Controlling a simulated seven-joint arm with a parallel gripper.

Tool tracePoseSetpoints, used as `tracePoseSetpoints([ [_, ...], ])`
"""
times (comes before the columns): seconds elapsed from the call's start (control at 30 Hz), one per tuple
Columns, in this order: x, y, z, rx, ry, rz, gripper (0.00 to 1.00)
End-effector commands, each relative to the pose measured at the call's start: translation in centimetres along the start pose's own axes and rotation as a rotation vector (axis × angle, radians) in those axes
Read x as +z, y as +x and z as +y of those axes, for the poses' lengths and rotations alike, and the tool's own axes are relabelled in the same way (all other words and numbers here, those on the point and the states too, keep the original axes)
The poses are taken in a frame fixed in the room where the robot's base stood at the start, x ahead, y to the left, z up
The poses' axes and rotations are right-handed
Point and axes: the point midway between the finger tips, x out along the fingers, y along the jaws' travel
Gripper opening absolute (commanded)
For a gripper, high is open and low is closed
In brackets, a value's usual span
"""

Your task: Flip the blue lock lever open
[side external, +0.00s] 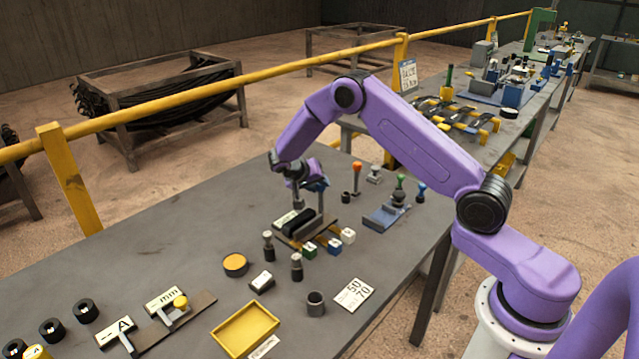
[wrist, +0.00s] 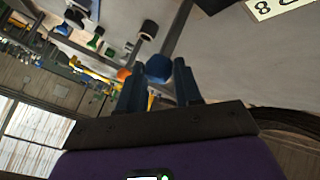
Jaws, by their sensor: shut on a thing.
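The blue lock lever's knob (wrist: 158,67) shows in the wrist view between the tips of my two dark blue fingers. My gripper (wrist: 160,75) is shut on this knob. In the side view my gripper (side external: 317,183) is above the rack (side external: 292,224) with the dark cylinders, at the top of a thin upright post (side external: 321,201). There the fingers and the knob blend together, so the knob's outline and the lever's exact tilt cannot be told.
A blue fixture (side external: 386,217) with green and blue knobs stands right of the rack, near an orange-topped post (side external: 357,178). Small cubes (side external: 334,246) lie in front. A yellow tray (side external: 245,330) and yellow disc (side external: 235,264) are at front left. The table's back left is clear.

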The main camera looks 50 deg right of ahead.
Motion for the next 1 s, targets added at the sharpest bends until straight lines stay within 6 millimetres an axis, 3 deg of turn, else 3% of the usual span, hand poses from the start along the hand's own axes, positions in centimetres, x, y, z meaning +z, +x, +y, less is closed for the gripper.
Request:
tracePoseSetpoints([
  [0.03,1.1,0.1,-0.2,0.004,-0.016,-0.018,0.0],
  [0.4,1.2,-0.1,-0.5,-0.003,-0.02,-0.016,0.0],
  [0.43,1.2,-0.1,-0.5,-0.003,-0.02,-0.016,0.37],
  [0.5,1.2,-0.1,-0.5,-0.004,-0.02,-0.015,0.58],
  [0.83,0.7,-0.2,-0.3,-0.003,-0.009,-0.012,0.58],
  [1.0,0.6,-1.8,-0.4,-0.006,-0.007,-0.009,0.58],
])
